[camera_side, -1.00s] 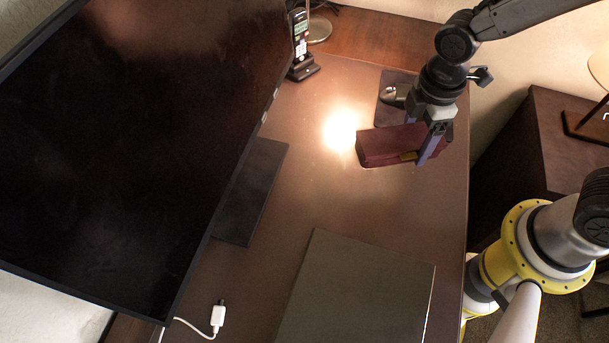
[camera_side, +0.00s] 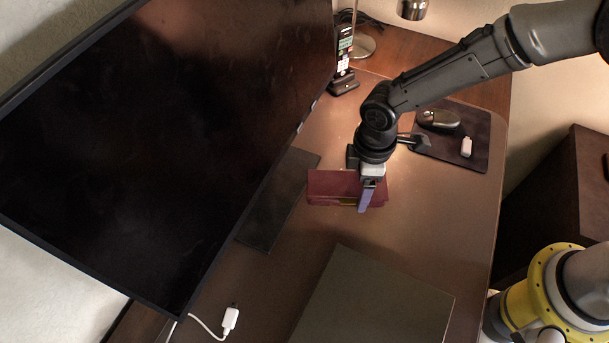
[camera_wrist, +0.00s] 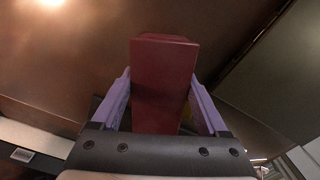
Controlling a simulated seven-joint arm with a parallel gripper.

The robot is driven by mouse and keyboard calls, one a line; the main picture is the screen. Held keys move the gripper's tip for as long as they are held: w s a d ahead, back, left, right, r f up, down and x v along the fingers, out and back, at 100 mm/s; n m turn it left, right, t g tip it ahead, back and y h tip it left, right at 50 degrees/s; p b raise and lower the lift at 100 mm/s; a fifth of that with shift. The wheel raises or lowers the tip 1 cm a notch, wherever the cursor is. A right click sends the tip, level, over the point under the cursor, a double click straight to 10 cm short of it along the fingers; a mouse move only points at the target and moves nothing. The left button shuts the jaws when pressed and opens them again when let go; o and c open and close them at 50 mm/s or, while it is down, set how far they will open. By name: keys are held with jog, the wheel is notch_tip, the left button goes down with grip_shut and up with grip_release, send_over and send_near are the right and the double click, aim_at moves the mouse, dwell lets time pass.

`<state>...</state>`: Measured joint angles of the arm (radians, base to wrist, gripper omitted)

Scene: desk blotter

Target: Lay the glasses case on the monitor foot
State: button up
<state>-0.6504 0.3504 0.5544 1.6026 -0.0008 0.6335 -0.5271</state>
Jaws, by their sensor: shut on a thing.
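The glasses case (camera_side: 335,186) is a dark red box with a yellowish mark low on its front side. My gripper (camera_side: 368,196) is shut on it near its right end. In the wrist view the case (camera_wrist: 164,80) sits between the two purple fingers of my gripper (camera_wrist: 160,105). The monitor foot (camera_side: 279,200) is a dark flat plate below the large black monitor. The left end of the case is close to the foot's right edge in the side view. I cannot tell how high the case is above the blotter.
The black monitor (camera_side: 160,130) stands over the left side. A dark flat panel (camera_side: 375,305) lies at the front. A mouse (camera_side: 438,119) and a white stick (camera_side: 466,147) lie on a mouse pad at the back right. A phone (camera_side: 343,60) stands behind. A white cable plug (camera_side: 230,318) lies in front.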

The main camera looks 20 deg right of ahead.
jog(key=w+a, duration=0.8)
jog(key=shift+f, duration=1.7)
jog(key=shift+f, duration=0.2)
jog(key=o, duration=1.3)
jog(key=shift+r, duration=0.1)
notch_tip(320, 180, up, 12)
jog(key=shift+r, duration=0.1)
